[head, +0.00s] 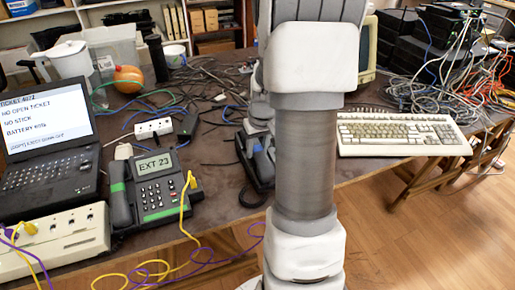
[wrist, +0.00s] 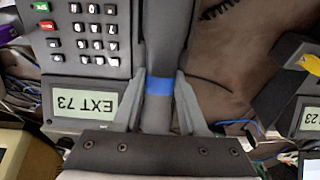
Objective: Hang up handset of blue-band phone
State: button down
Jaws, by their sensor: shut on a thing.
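The blue-band phone (wrist: 75,72) shows in the wrist view with a grey body, keypad and an upside-down "EXT 73" display. Its dark handset (wrist: 165,35) has a blue band (wrist: 159,86) and lies lengthwise along the phone's side. My gripper (wrist: 160,76) is shut on the handset, with one finger on each side of the blue band. I cannot tell whether the handset rests in the cradle or hovers just over it.
A green-band phone (head: 160,185) reading "EXT 23" stands to the left, its handset on its side. A laptop (head: 48,140) and a beige box (head: 65,245) with cables are further left. A keyboard (head: 400,133) lies to the right. Loose cables (head: 200,85) cover the back.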

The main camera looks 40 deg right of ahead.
jog(key=shift+c, duration=1.8)
grip_release()
jog(key=p+v, duration=0.4)
jog(key=v, duration=1.3)
jog(key=shift+r, duration=0.2)
